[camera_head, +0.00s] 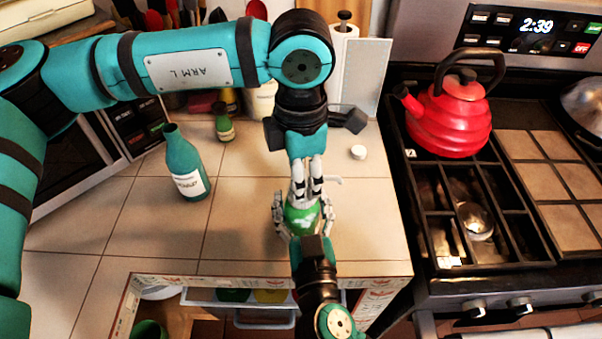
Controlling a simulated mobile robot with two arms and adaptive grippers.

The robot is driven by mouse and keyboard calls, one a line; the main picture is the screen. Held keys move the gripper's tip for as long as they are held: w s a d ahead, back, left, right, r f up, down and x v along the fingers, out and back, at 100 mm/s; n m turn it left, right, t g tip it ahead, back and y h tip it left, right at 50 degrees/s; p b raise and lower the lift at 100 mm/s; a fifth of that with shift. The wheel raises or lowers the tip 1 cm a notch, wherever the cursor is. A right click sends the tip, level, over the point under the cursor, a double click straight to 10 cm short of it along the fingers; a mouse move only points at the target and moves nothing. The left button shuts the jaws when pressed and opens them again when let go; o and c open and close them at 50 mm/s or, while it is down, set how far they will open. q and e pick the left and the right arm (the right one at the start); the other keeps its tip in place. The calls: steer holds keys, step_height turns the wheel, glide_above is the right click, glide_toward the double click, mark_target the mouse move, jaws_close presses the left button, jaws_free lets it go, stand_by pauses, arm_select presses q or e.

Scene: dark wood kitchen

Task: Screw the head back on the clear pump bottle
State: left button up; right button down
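The clear pump bottle (302,218), with green showing on it, stands on the tiled counter at the front middle. My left gripper (307,188) comes down from above, with its fingers close together over the bottle's top. A pale spout-like piece (333,181) sticks out to the right beside these fingers and looks like the pump head. The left fingers appear closed around it. My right gripper (304,222) reaches in from the front, with one finger on each side of the bottle's body. The fingers hide the neck, so I cannot tell whether head and bottle touch.
A teal bottle (185,165) and a small green bottle (224,124) stand at the left. A small white round object (358,152) lies behind right. The stove with a red kettle (449,117) is at the right. An open drawer (262,312) is below the counter's front edge.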

arm_select(q)
jaws_close()
steer(key=o, duration=0.5)
jaws_free()
steer(key=shift+r, duration=0.1)
step_height(320, 180, up, 12)
steer(key=shift+f, duration=0.1)
arm_select(e)
steer(key=shift+c, duration=0.8)
jaws_free()
